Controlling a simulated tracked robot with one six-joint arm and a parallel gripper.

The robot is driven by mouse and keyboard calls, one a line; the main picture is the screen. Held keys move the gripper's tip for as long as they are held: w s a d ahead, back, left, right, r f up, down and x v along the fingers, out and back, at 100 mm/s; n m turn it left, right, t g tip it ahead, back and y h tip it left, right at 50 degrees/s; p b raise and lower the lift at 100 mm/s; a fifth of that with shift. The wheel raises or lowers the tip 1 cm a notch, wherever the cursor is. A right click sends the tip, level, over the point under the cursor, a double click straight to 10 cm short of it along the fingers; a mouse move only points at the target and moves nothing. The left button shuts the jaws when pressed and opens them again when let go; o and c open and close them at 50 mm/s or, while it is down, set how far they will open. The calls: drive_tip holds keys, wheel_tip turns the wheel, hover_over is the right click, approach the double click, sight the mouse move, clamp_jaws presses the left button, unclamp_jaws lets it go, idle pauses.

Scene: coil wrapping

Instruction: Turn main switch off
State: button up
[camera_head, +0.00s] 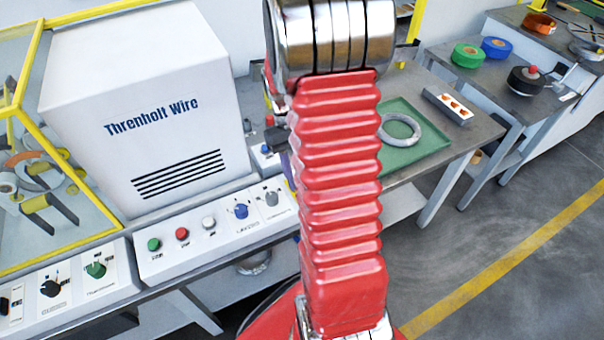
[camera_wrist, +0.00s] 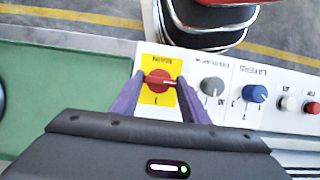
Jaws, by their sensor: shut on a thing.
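The main switch is a red rotary knob (camera_wrist: 159,82) on a yellow plate (camera_wrist: 154,58) at the end of a white control panel in the wrist view. My gripper (camera_wrist: 161,80) has its two purple fingers on either side of the knob, shut on it. The knob's bar lies roughly across the picture between the fingertips. The plate's lettering appears upside down. In the camera_head view, my red arm hides the knob and most of the gripper.
A grey knob (camera_wrist: 212,87) and a blue knob (camera_wrist: 255,94) sit close beside the switch. A green tray (camera_head: 437,131) with a grey ring coil (camera_head: 416,124) lies right of my arm. A white machine housing (camera_head: 140,100) stands left. Open floor (camera_head: 520,240) is at right.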

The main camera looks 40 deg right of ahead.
drive_tip(key=o, duration=1.1)
drive_tip(key=shift+s, duration=0.1)
drive_tip(key=shift+c, duration=0.2)
drive_tip(key=shift+r, duration=0.15)
drive_tip(key=shift+w+r, duration=0.25)
drive_tip(key=v, duration=1.3)
drive_tip(key=shift+f, duration=0.1)
